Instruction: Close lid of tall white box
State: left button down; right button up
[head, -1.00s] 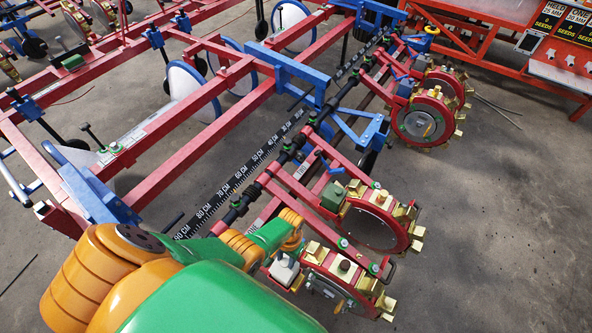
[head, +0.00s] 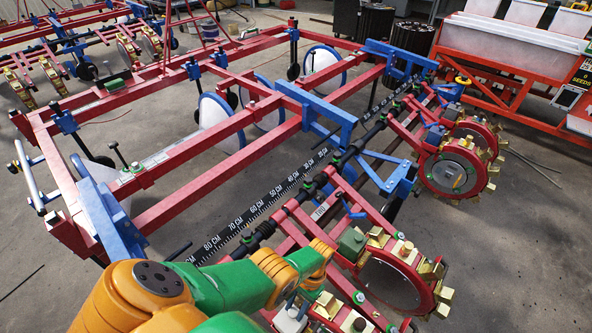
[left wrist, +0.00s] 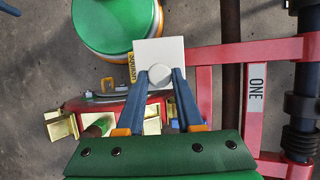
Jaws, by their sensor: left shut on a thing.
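A small white square-topped box (left wrist: 148,48) with a round pale knob (left wrist: 160,74) shows in the left wrist view, seen from above beside the red planter unit. In the head view its white part (head: 290,320) is at the bottom edge, mostly hidden by my left arm. My left gripper (left wrist: 161,79) has its two blue-grey fingers closed around the knob. I cannot tell from this angle whether the lid sits flush on the box. My right gripper is in neither view.
Red planter units with brass-coloured cups (head: 395,275) stand just right of my left arm. A long black bar marked in centimetres (head: 240,220) and red frame beams (head: 205,180) lie behind. An orange-red rack with white bins (head: 510,40) stands far right. Concrete floor (head: 510,260) is open at right.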

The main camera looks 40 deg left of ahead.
pick_arm(q)
jog(key=c, duration=0.5)
grip_release()
jog(key=shift+s, duration=0.1)
jog(key=shift+c, duration=0.2)
jog(key=p+v, duration=0.3)
jog(key=v, duration=0.4)
jog(key=shift+p, duration=0.35)
